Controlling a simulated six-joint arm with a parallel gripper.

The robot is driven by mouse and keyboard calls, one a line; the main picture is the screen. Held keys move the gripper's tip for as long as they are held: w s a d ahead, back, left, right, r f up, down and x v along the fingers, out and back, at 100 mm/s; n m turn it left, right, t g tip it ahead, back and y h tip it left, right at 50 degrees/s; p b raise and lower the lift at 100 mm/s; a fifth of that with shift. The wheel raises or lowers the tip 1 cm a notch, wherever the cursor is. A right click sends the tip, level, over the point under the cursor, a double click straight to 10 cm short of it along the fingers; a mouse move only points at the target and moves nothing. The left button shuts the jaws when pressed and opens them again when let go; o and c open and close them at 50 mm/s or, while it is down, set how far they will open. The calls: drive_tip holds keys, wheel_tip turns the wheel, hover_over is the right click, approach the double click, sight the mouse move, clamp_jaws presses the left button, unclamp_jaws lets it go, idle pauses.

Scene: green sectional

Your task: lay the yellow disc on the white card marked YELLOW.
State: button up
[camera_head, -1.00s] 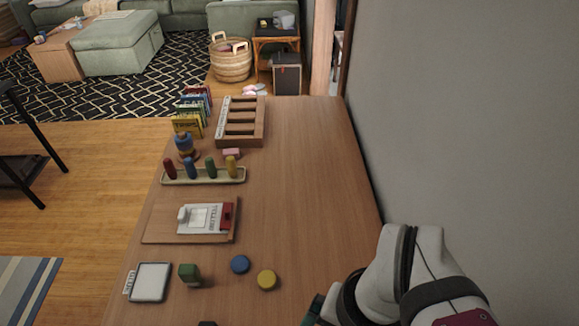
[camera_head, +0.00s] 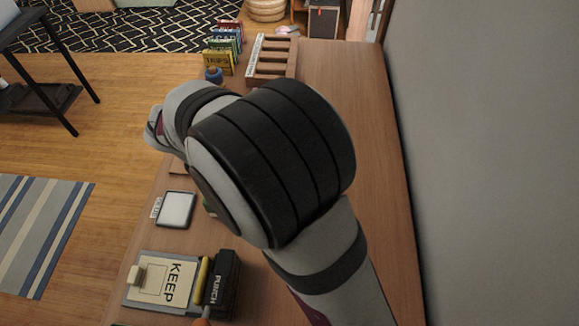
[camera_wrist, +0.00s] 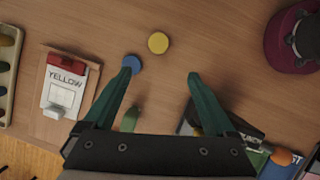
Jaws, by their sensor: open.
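The yellow disc (camera_wrist: 158,43) lies flat on the wooden table in the wrist view, beyond my fingertips and between their lines. My gripper (camera_wrist: 160,75) is open and empty, its two green fingers spread apart. A blue disc (camera_wrist: 132,63) sits beside the left fingertip. In the head view my arm hides both discs, the card and my fingers.
A green block (camera_wrist: 130,118) stands near the left finger. A tray of pegs (camera_wrist: 6,68) is at the far left. In the head view, a KEEP board (camera_head: 165,282), a black PUNCH box (camera_head: 223,285) and a white pad (camera_head: 176,209) lie along the front left.

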drive_tip(key=x, duration=1.5)
drive_tip(key=shift+w+d+r, duration=0.15)
drive_tip(key=shift+w, duration=0.15)
clamp_jaws()
drive_tip(key=shift+r, duration=0.1)
